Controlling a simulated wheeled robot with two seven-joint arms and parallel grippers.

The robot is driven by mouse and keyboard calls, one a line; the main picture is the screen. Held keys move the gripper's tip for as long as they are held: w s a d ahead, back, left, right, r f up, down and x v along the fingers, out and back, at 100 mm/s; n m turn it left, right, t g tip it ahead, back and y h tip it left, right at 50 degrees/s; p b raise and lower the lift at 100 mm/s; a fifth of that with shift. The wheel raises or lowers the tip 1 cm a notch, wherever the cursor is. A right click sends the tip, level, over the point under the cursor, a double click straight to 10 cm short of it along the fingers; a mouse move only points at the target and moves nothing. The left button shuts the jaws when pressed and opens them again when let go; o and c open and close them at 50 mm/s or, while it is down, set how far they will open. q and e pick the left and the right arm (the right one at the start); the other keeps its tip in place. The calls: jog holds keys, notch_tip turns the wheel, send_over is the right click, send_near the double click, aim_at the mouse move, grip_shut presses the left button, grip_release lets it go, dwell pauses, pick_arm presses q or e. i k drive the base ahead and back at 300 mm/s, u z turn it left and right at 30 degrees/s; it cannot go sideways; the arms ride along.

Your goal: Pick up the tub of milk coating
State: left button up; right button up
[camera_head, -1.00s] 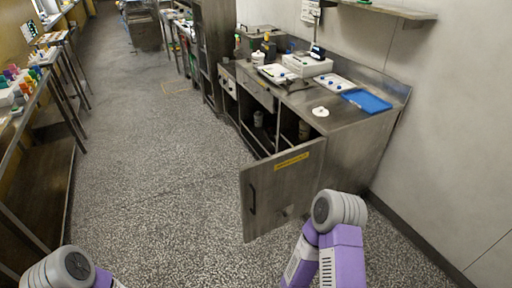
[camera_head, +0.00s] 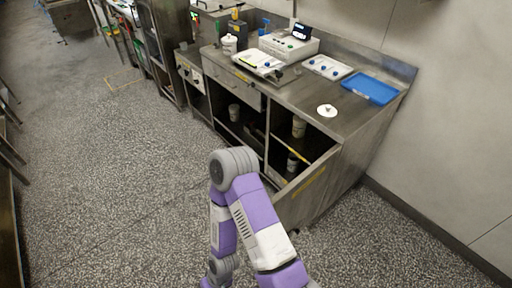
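Several tubs stand inside the open steel cabinet, and I cannot read which one is milk coating. One pale tub (camera_head: 299,127) is on the upper shelf of the right compartment. Another tub (camera_head: 292,162) stands lower in the same compartment. A third tub (camera_head: 234,112) stands in the left compartment. A white lidded tub (camera_head: 229,44) stands on the counter. My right arm rises in front of the cabinet, its forearm bending down towards the bottom edge. Its gripper does not show. My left arm and gripper are out of view.
The counter (camera_head: 296,97) carries a blue tray (camera_head: 370,88), a white control box (camera_head: 288,47) and a small white disc (camera_head: 327,111). The speckled floor (camera_head: 120,170) to the left is clear.

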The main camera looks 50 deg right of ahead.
aim_at(293, 162)
jog(key=z, duration=0.15)
jog(key=i, duration=1.95)
jog(key=z, duration=1.6)
jog(key=i, duration=1)
jog(key=z, duration=1.05)
jog(key=i, duration=0.55)
